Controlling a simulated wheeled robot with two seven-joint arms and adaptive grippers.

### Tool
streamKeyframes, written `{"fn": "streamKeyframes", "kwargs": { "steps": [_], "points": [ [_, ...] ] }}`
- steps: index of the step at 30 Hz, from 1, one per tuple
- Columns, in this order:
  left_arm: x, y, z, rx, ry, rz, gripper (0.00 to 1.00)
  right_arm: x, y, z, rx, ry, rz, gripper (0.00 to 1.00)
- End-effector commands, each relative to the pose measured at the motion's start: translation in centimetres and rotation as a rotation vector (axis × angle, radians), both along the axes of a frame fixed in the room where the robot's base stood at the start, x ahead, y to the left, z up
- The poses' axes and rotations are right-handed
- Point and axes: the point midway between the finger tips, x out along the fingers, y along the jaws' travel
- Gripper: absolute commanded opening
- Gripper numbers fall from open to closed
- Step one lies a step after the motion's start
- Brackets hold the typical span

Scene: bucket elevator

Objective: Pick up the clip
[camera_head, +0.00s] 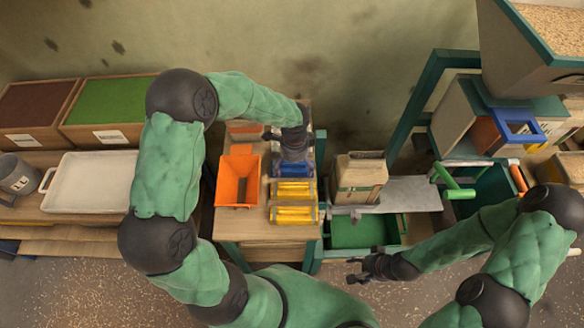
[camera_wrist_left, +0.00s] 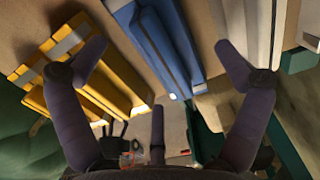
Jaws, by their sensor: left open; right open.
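On the small wooden table are two yellow ribbed pieces (camera_head: 293,190) and one blue piece (camera_head: 296,169) behind them. I cannot tell for sure which thing is the clip. My left gripper (camera_head: 294,152) hangs over the blue piece and partly hides it. In the left wrist view its fingers (camera_wrist_left: 165,68) are spread wide and empty, with the blue piece (camera_wrist_left: 158,42) between them and a yellow piece (camera_wrist_left: 88,72) behind the left finger. I cannot judge the remaining height. My right gripper (camera_head: 364,270) is open and empty, in front of the green bin.
An orange bin (camera_head: 226,187) stands left of the yellow pieces. A cream container (camera_head: 359,178) stands to their right. A green bin (camera_head: 350,234) sits below a grey metal plate (camera_head: 408,194). A white tray (camera_head: 92,182) is at far left, a teal frame (camera_head: 420,98) at right.

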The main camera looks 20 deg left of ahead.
Motion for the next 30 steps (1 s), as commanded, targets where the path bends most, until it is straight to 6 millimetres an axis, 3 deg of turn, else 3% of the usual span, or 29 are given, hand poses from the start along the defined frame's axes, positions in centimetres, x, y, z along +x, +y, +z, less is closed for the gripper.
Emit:
{"fn": "streamKeyframes", "kwargs": {
  "steps": [3, 11, 15, 18, 30],
  "points": [
    [0.05, 0.06, -1.74, 0.000, 0.000, 0.000, 0.99, -0.01, 0.00, -0.71, 0.000, 0.000, 0.000, 0.61],
    [0.07, 0.04, -1.89, 0.000, -0.001, 0.000, 0.99, 0.00, 0.00, -0.65, 0.000, 0.000, 0.000, 0.61],
    [0.05, 0.03, -1.89, 0.000, -0.001, 0.000, 0.59, 0.01, -0.01, -0.64, 0.000, 0.000, 0.000, 0.61],
    [0.05, 0.03, -1.90, 0.000, -0.001, 0.000, 0.36, 0.00, 0.00, -0.65, 0.000, 0.000, 0.000, 0.61],
    [-0.04, 0.01, -1.88, 0.000, 0.001, 0.000, 0.36, 0.00, 0.00, -0.63, 0.000, 0.000, 0.000, 0.61]
  ]
}}
